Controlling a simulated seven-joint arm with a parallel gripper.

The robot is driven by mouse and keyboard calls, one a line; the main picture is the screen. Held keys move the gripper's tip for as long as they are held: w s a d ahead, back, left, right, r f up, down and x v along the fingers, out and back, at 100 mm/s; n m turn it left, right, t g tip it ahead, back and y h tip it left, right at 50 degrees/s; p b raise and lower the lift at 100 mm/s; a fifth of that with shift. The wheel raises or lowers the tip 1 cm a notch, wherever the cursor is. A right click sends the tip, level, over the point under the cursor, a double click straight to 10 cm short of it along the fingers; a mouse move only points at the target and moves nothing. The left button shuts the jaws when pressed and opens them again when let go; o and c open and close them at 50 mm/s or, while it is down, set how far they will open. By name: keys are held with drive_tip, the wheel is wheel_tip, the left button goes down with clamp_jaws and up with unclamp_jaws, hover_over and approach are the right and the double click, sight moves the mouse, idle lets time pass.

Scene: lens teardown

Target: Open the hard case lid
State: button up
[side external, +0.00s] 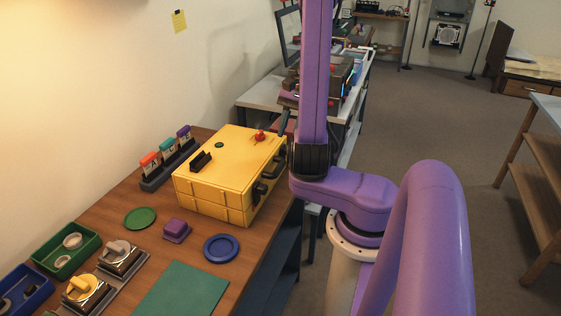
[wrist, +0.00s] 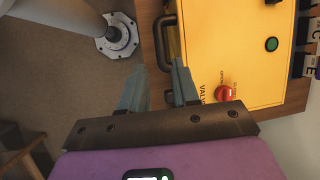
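The yellow hard case (side external: 228,172) stands on the wooden bench with its lid (side external: 235,150) shut. A red knob (side external: 260,135), a green button (side external: 219,145) and a black block-like fitting (side external: 201,160) are on its top. Black fittings (side external: 263,187) line its front side. In the wrist view the case (wrist: 235,50) fills the upper right, with the red knob (wrist: 223,93) and a dark handle (wrist: 163,42) along its edge. My gripper (wrist: 157,75) is open and empty, its fingers just short of the handle. In the side view my arm mostly hides the gripper.
A blue dish (side external: 221,248), purple block (side external: 177,230), green disc (side external: 140,218), green mat (side external: 183,290) and green bin (side external: 66,250) lie nearer on the bench (side external: 125,195). Open floor is to the right.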

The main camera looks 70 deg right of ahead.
sight(279, 167)
drive_tip(key=x, duration=0.9)
drive_tip(key=shift+a+f, duration=0.1)
drive_tip(key=shift+f, duration=0.1)
clamp_jaws()
